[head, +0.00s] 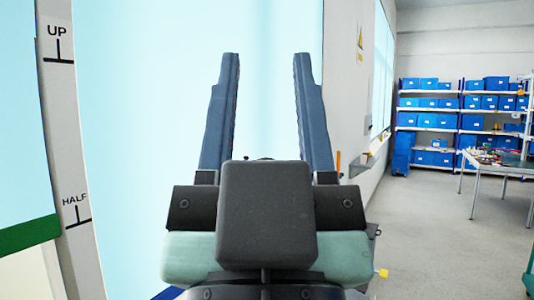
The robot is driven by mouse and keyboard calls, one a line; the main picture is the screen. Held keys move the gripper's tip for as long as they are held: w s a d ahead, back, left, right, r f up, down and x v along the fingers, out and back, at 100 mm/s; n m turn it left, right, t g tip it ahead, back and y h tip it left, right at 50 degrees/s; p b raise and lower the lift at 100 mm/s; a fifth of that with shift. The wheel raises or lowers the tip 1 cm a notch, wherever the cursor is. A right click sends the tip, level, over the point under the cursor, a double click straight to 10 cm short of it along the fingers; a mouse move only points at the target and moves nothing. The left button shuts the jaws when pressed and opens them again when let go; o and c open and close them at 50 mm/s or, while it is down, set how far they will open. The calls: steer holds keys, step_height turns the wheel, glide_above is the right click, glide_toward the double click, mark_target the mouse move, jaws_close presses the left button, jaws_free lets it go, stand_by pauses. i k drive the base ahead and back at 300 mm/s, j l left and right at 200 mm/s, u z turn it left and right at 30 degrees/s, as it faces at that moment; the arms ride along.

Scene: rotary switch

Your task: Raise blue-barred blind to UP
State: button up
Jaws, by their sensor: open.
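A pale cyan blind (150,140) fills the view behind my gripper. A small piece of a blue bar (168,293) shows at its bottom, low in the picture and below the level of the HALF mark; the rest is hidden behind my gripper. On the post to its left are an UP mark (58,45) and, lower, a HALF mark (76,210). My gripper (267,57) is open and empty, its two blue-grey fingers apart in front of the blind. I cannot tell whether they touch anything. No rotary switch can be made out.
Another blind with a green bar (28,235) hangs at the far left, its bar a little below HALF. A white wall (345,90) with a small ledge runs on the right. Beyond are shelves of blue bins (430,121), a table (500,160) and clear grey floor (430,230).

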mark_target(142, 116)
steer(key=l, duration=0.35)
steer(key=i+l+u, duration=0.25)
steer(key=i+l, duration=0.15)
steer(key=l, duration=0.25)
steer(key=i+l+u, duration=0.15)
steer(key=l, duration=0.2)
steer(key=i+l+u, duration=0.15)
steer(key=l, duration=0.25)
steer(key=i+l+u, duration=0.1)
steer(key=i+l, duration=0.15)
steer(key=l, duration=0.15)
steer(key=i+u, duration=0.2)
steer(key=i, duration=0.55)
